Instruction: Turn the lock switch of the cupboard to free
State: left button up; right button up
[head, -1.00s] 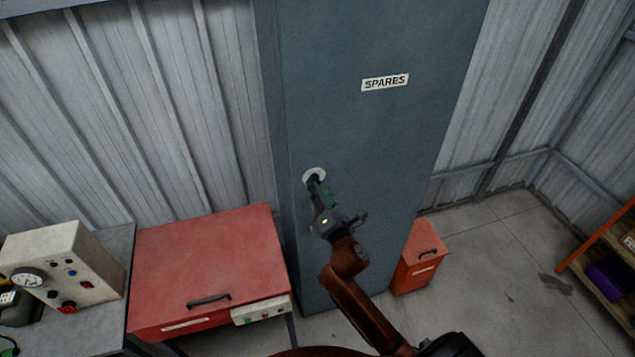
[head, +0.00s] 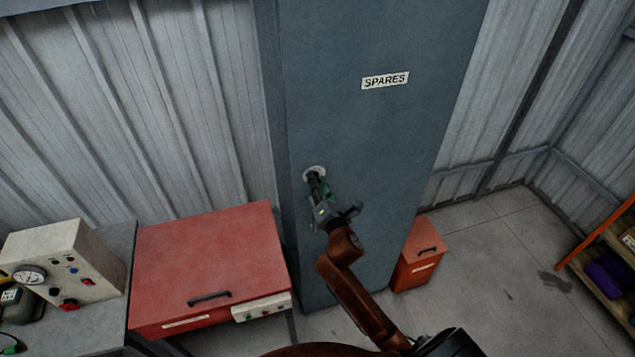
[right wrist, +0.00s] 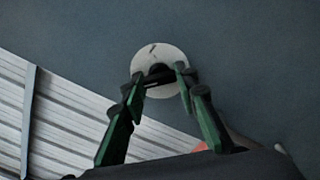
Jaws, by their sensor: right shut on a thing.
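The cupboard (head: 385,130) is a tall blue-grey cabinet with a SPARES label (head: 385,81). Its lock switch is a dark knob (right wrist: 158,72) on a round pale plate (right wrist: 158,58), low on the door's left side. The plate also shows in the head view (head: 309,170). My right gripper (right wrist: 158,76) is shut on the knob, one green finger on each side of it. In the head view my right gripper (head: 317,180) covers most of the switch. A short dark mark shows on the plate above the knob. My left gripper is not in view.
A red chest (head: 210,260) with a black handle stands left of the cupboard. A control box (head: 62,260) sits on the bench at far left. A small orange bin (head: 420,258) stands right of the cupboard. Floor to the right is mostly clear.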

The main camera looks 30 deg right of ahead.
jog(key=shift+c, duration=1.3)
jog(key=shift+m, duration=0.4)
jog(key=shift+m+p, duration=2.65)
jog(key=shift+m, duration=5.95)
